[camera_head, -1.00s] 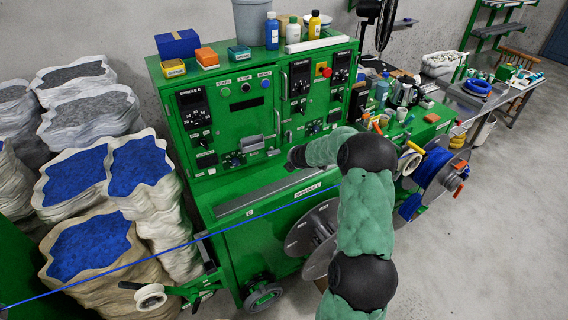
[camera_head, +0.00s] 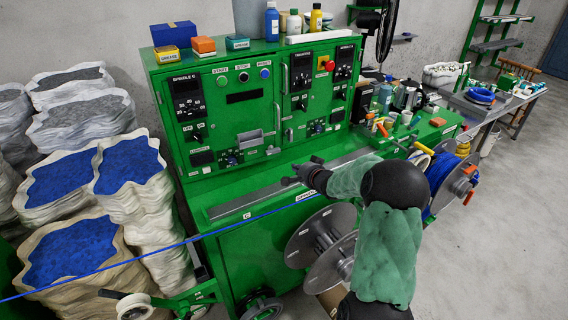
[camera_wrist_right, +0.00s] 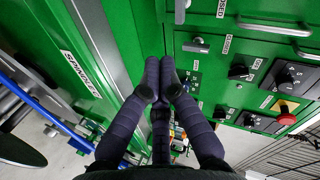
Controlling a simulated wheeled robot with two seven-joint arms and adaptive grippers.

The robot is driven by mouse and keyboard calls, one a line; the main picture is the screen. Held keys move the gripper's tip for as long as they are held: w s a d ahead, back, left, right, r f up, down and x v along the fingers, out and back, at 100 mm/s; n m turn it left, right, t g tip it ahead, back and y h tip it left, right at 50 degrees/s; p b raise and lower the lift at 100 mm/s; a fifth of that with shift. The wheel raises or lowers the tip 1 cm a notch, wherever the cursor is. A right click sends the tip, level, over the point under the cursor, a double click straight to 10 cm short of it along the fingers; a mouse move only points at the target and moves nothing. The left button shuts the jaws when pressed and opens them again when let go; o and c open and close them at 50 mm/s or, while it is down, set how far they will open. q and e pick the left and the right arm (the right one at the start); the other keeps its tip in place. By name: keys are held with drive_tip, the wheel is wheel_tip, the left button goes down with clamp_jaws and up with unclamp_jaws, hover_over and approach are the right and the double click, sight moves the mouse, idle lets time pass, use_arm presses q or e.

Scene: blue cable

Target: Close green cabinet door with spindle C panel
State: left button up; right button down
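The green cabinet door with the spindle C panel (camera_head: 236,125) is at the left of the cabinet front in the head view. It carries a black dial panel, buttons and a small handle; it looks nearly flush with the front, and I cannot tell whether a gap remains. My right gripper (camera_head: 296,175) is over the ledge below and right of this door, apart from it. In the right wrist view the gripper's dark fingers (camera_wrist_right: 160,72) come together at the tips with nothing visible between them. My left gripper is not in view.
The metal-strip ledge (camera_head: 265,194) runs below the doors. Cable reels (camera_head: 315,236) stand below my right arm. A blue cable (camera_head: 150,252) crosses the lower left. Bottles (camera_head: 271,22) and boxes (camera_head: 173,34) stand on the cabinet top. Sacks (camera_head: 75,250) crowd the left.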

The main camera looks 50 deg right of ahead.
use_arm(q)
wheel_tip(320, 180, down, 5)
drive_tip(key=b, duration=0.4)
use_arm(e)
drive_tip(key=w+d+f+m, duration=0.1)
drive_tip(key=w+d+m, duration=0.1)
drive_tip(key=w, duration=0.4)
drive_tip(key=w+d+f+m+t, duration=0.1)
drive_tip(key=w+d+f+m, duration=0.1)
drive_tip(key=w, duration=0.3)
drive_tip(key=shift+w+d+m+h, duration=0.35)
drive_tip(key=shift+d+m, duration=0.3)
drive_tip(key=shift+m, duration=0.25)
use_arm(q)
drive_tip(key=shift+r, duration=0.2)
